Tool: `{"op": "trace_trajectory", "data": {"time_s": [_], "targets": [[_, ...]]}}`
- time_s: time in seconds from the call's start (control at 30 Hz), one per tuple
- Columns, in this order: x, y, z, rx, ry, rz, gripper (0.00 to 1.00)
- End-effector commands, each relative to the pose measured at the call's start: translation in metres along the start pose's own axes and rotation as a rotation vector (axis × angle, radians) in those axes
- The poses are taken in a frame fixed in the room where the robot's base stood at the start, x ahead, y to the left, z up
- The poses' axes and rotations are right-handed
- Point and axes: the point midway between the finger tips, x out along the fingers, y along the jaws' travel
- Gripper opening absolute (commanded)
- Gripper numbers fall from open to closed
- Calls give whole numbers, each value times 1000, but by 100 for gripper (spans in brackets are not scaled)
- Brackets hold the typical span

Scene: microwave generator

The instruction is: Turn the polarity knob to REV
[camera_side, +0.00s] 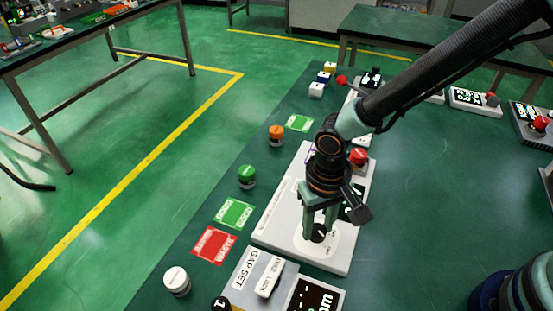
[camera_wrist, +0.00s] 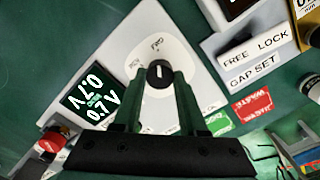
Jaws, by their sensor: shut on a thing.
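A black round knob (camera_wrist: 159,73) with a white pointer line stands on a white dial plate (camera_wrist: 187,57) of a light grey panel. In the wrist view its line points roughly up the picture. A small label at the dial's upper edge is too blurred to read with certainty. In the side view the knob (camera_side: 318,236) is partly hidden between my fingers. My gripper (camera_side: 317,226) reaches down from above and is shut on the knob. In the wrist view my gripper (camera_wrist: 158,86) has one finger on each side of it.
Beside the knob are a black display (camera_wrist: 90,98) and a red button (camera_side: 358,157). A GAP SET unit with a FREE/LOCK slider (camera_side: 268,277) stands close in front. Green and red cards (camera_side: 214,245) and capped jars (camera_side: 247,177) lie left.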

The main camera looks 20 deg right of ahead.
Motion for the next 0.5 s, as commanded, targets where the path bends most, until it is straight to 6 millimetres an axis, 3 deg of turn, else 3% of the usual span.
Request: {"op": "trace_trajectory", "data": {"time_s": [0.27,0.5], "targets": [[0,0,0,-119,-1,0,0],[0,-1,0,-323,0,0,0]]}}
